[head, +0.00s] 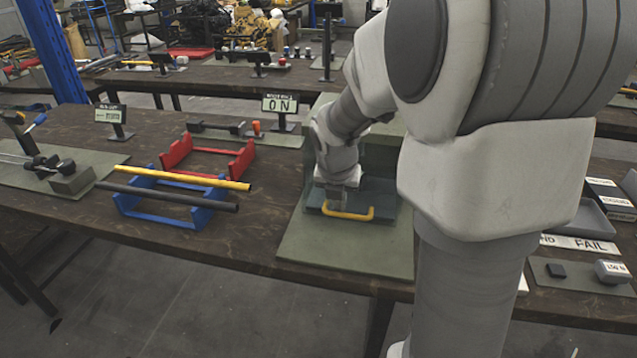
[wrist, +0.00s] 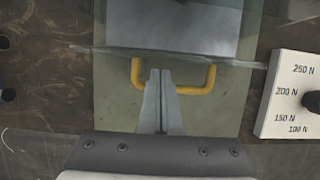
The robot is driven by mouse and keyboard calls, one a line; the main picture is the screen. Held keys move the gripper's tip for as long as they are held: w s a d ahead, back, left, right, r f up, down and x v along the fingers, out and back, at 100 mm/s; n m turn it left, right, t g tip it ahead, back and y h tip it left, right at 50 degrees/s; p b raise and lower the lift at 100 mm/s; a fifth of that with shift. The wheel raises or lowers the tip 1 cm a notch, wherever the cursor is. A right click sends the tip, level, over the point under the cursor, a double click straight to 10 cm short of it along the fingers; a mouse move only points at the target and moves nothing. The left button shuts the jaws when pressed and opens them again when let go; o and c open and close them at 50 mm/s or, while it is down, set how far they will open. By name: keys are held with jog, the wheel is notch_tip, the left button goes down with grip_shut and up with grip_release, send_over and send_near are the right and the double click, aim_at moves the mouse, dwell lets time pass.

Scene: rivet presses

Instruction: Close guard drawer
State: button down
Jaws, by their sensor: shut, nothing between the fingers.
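The guard drawer (head: 377,208) is a dark grey tray low in the green press housing (head: 383,158). How far it stands out is hard to tell, because my arm hides part of it. Its yellow bar handle (head: 350,214) faces the near side. It also shows in the wrist view (wrist: 197,91), as a U shape below a grey surface and a clear edge. My gripper (wrist: 160,72) is shut and empty. Its fingertips lie across the middle of the handle in the wrist view; whether they touch the handle or drawer cannot be told. In the head view my gripper (head: 343,198) is just behind the handle.
The green base plate (head: 345,262) is clear in front of the handle. Red (head: 180,152) and blue (head: 130,205) racks stand to the left, the blue one with yellow and black rods. A white force scale (wrist: 280,110) lies right of the handle in the wrist view.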

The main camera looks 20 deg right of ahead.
jog(key=shift+w+d+f, duration=0.1)
jog(key=shift+w+f, duration=0.1)
jog(key=shift+f, duration=0.2)
jog(key=shift+w+d+r+p, duration=0.15)
jog(key=shift+w+p, duration=0.1)
jog(key=shift+p, duration=0.05)
jog(key=shift+w+d+p, duration=0.6)
jog(key=shift+w+p, duration=0.05)
jog(key=shift+w, duration=0.25)
jog(key=shift+w+d+p, duration=0.6)
jog(key=shift+w, duration=0.25)
